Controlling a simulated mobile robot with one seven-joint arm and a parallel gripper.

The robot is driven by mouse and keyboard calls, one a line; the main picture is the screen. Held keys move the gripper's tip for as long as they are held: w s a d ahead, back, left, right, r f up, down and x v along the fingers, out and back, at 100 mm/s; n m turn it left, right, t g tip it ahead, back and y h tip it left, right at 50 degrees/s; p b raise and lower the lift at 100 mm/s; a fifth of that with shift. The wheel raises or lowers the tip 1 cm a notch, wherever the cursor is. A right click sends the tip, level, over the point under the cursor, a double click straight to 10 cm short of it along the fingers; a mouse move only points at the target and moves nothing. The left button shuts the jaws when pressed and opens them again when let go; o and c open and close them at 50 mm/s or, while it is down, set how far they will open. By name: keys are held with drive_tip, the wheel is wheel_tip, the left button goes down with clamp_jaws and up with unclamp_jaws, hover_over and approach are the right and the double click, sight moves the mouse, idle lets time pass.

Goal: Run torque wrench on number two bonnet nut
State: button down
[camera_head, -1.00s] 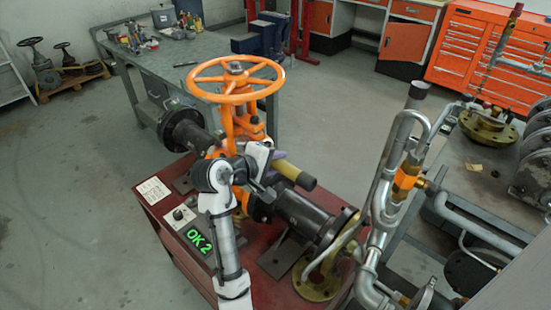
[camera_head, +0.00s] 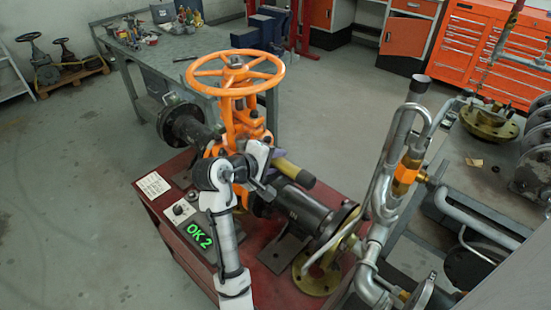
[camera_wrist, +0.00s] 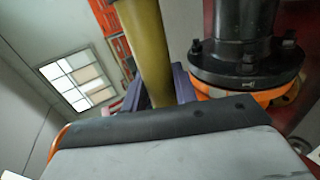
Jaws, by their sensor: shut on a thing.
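The orange gate valve (camera_head: 231,120) with its handwheel (camera_head: 236,73) stands in a dark pipe run on a red stand. My gripper (camera_wrist: 158,88) is shut on the torque wrench (camera_wrist: 148,45), its purple fingers on either side of the yellow handle. In the head view the wrench (camera_head: 290,170) points right, at the valve's side, with a dark end. Its working end is hidden, so I cannot tell whether it sits on the number two nut. A display (camera_head: 199,236) on the stand reads "OK 2" in green. A dark bolted flange (camera_wrist: 245,68) shows beside the wrench in the wrist view.
A dark pipe (camera_head: 300,207) and brass flange (camera_head: 318,275) lie right of the valve. Tall grey piping (camera_head: 385,190) rises near them. A grey workbench (camera_head: 205,60) stands behind.

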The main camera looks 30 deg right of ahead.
drive_tip(key=shift+f, duration=1.05)
drive_tip(key=shift+f+p, duration=0.65)
drive_tip(key=shift+p, duration=0.25)
idle(2.1)
drive_tip(key=shift+r, duration=0.45)
idle(1.2)
